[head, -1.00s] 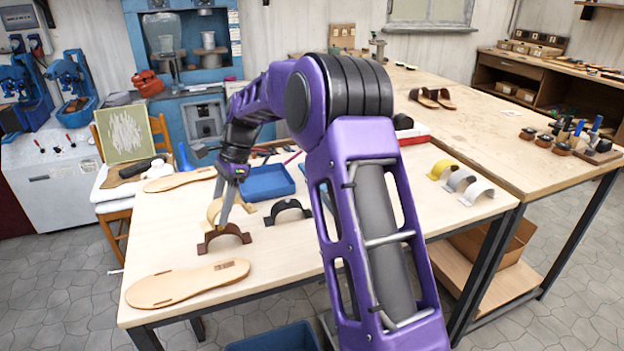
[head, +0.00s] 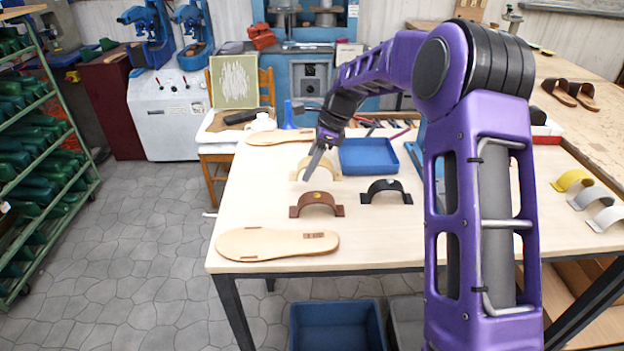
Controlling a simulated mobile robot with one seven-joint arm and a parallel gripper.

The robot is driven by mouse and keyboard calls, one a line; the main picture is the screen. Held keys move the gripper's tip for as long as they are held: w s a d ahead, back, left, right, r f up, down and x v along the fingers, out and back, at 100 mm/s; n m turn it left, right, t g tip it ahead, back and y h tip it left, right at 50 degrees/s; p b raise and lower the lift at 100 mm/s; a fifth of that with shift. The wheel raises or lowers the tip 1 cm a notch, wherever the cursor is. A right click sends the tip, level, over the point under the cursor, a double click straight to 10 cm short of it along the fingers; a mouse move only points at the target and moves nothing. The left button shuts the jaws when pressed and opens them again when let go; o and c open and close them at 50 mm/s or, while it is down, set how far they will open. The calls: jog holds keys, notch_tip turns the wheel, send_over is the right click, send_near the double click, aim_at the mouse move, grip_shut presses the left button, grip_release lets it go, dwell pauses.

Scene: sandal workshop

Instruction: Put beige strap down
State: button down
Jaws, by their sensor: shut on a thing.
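The beige strap (head: 329,168) is a pale arch at the table's middle left, partly hidden behind my fingers. My gripper (head: 308,174) points down at the strap's left part and is shut on it. The strap is at or just above the tabletop; I cannot tell whether it touches. A brown strap (head: 317,197) stands as an arch just nearer to me, and a black strap (head: 386,190) stands to its right.
A tan sole (head: 270,243) lies at the table's (head: 375,236) near left, another sole (head: 280,137) at the far left. A blue tray (head: 368,156) is right of the beige strap. Yellow, grey and white straps (head: 606,218) stand at right. A blue bin (head: 336,326) is below the front edge.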

aim_at(304, 190)
notch_tip(304, 190, down, 4)
jog(key=shift+f, duration=0.15)
jog(key=shift+f, duration=0.1)
jog(key=shift+c, duration=1.6)
grip_release()
jog(key=v, duration=1.2)
jog(key=shift+p, duration=0.3)
jog(key=shift+w, duration=0.1)
